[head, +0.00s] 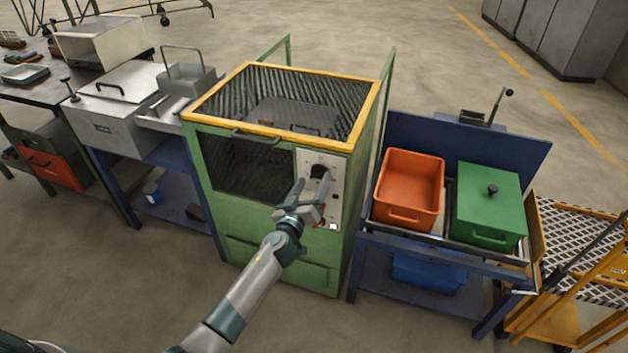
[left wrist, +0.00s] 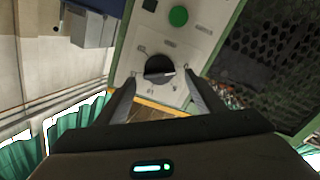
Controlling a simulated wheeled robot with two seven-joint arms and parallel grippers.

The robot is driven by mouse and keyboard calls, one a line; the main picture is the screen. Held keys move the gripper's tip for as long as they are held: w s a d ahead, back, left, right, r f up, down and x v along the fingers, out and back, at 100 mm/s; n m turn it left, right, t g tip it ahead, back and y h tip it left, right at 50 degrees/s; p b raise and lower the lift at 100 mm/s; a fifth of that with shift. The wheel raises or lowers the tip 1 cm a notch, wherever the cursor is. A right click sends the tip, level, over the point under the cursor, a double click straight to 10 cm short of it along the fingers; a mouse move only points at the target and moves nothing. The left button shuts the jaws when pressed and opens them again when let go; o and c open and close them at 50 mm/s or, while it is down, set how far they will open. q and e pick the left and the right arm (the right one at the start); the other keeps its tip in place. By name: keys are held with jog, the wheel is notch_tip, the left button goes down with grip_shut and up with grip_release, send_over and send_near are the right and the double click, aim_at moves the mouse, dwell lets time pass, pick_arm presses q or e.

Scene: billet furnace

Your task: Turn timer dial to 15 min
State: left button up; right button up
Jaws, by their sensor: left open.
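The timer dial (head: 319,171) is a round black knob on the light control panel (head: 335,184) at the front right of the green furnace cabinet. In the left wrist view the dial (left wrist: 159,67) shows with a pale line across it; the numbers around it are too small to read surely. My left gripper (head: 311,187) is in front of the panel, just below the dial in the head view. Its fingers (left wrist: 160,84) are open, one on each side of the dial, with nothing visible between them but the panel. Whether they touch the dial cannot be told. My right gripper is not in view.
A green button (left wrist: 179,16) sits on the panel near the dial. The cabinet has a yellow-framed mesh top (head: 262,131). An orange bin (head: 409,177) and a green lidded box (head: 486,200) stand on a blue bench to the right. Floor in front is clear.

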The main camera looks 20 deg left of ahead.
pick_arm(q)
jog(key=shift+w, duration=0.7)
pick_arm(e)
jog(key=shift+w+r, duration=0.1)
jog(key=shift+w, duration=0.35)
pick_arm(q)
jog(key=c, duration=0.9)
jog(key=shift+c, duration=0.9)
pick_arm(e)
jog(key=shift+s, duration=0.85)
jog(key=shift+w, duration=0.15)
